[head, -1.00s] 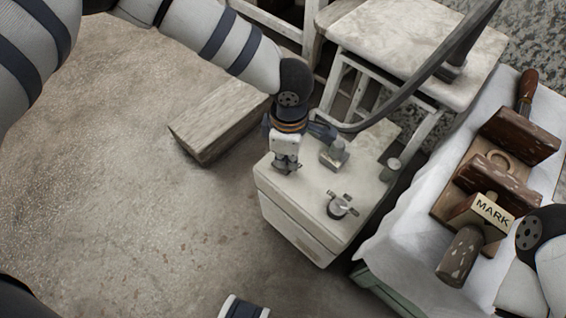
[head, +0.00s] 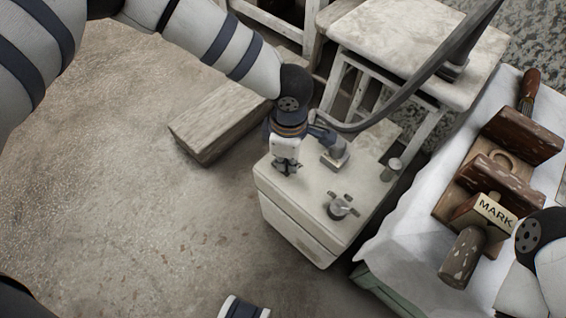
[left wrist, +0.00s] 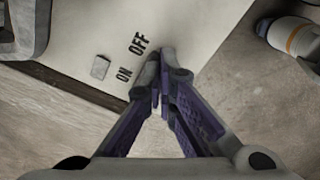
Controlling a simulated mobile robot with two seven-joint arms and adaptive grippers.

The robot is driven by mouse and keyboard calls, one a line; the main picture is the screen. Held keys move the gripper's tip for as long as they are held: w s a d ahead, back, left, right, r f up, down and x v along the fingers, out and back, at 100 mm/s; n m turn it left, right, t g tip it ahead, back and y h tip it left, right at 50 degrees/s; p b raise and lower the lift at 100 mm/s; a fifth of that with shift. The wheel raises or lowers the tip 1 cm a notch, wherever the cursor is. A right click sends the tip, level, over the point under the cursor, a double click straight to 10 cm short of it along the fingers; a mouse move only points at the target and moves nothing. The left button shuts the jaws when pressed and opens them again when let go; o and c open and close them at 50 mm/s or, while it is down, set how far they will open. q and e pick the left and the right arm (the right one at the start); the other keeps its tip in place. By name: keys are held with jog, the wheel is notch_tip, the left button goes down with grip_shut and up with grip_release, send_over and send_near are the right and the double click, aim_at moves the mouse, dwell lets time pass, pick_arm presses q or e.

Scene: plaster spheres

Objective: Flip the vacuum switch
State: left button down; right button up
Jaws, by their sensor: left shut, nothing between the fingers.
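The pale vacuum box (head: 305,205) stands on the floor right of the middle in the head view. Its top also shows in the left wrist view (left wrist: 200,30), with dark ON and OFF lettering. A small grey piece (left wrist: 100,67), apparently the switch, sits left of the lettering, nearer ON. I cannot tell which way it is set. My left gripper (head: 287,166) is low over the box top, pointing down. Its shut, empty fingertips (left wrist: 159,92) appear just below and right of the lettering, apart from the grey piece. The switch cannot be made out in the head view. My right gripper is out of view.
The box top carries a hose fitting (head: 335,154) and a round metal clamp (head: 341,207). A dark hose (head: 415,80) arches to a white stool (head: 400,40). A wooden block (head: 215,120) lies behind left. A cloth-covered table with wooden tools (head: 485,175) stands right. Floor left is open.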

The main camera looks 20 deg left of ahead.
aim_at(287, 169)
pick_arm(q)
jog(key=shift+r+p, duration=3.2)
jog(key=shift+r, duration=0.4)
jog(key=shift+f, duration=0.15)
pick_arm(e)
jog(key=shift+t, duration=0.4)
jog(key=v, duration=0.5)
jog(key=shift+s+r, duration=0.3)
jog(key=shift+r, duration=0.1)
